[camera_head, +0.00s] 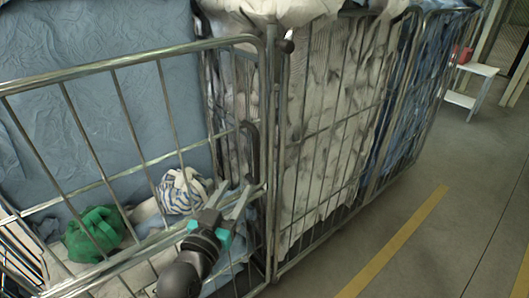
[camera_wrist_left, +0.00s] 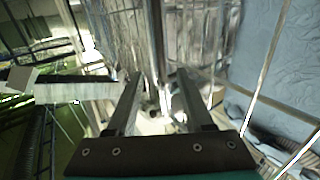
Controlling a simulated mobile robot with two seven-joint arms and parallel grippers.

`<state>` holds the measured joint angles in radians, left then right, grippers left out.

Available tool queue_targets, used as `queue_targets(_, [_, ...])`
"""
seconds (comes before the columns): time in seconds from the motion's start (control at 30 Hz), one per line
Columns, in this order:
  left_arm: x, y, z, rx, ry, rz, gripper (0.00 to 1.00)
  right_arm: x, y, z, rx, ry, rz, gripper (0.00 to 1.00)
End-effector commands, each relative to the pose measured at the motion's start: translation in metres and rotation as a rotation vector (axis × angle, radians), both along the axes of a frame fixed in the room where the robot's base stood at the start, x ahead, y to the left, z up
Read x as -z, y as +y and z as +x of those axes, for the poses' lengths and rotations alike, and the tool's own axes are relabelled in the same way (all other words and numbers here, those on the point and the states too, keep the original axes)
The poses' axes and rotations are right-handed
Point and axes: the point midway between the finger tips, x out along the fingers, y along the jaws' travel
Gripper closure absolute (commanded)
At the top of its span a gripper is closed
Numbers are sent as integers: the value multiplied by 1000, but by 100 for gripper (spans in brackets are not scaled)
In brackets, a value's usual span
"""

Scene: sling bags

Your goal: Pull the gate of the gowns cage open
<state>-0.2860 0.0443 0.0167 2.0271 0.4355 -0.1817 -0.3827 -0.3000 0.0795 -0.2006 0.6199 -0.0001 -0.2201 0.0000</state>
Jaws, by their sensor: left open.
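The nearest wire cage has a barred metal gate (camera_head: 120,90) across its front, and it stands shut against the corner post (camera_head: 276,130). A dark handle (camera_head: 252,152) sits upright near the gate's right edge. My left gripper (camera_head: 234,190) is open and empty, just below the handle and in front of the bars. In the left wrist view its two fingers (camera_wrist_left: 157,84) point at upright metal bars (camera_wrist_left: 156,40). I cannot tell whether they touch anything. My right gripper is not in view.
Blue fabric (camera_head: 80,130), a green cloth (camera_head: 95,234) and a striped cloth (camera_head: 182,192) show behind the gate. Neighbouring cages hold pale patterned fabric (camera_head: 330,110) and blue fabric (camera_head: 402,100). Open floor (camera_head: 440,235) with a yellow line (camera_head: 395,243) lies at right.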

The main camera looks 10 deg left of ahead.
Motion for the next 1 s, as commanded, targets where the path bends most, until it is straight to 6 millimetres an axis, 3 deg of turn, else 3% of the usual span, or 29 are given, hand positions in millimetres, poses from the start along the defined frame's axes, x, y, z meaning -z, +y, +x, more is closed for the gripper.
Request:
queue_targets(0.7, [1,-8,107,0,0,-2,48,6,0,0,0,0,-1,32])
queue_targets(1.0, [1,-10,138,-1,1,-1,48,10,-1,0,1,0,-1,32])
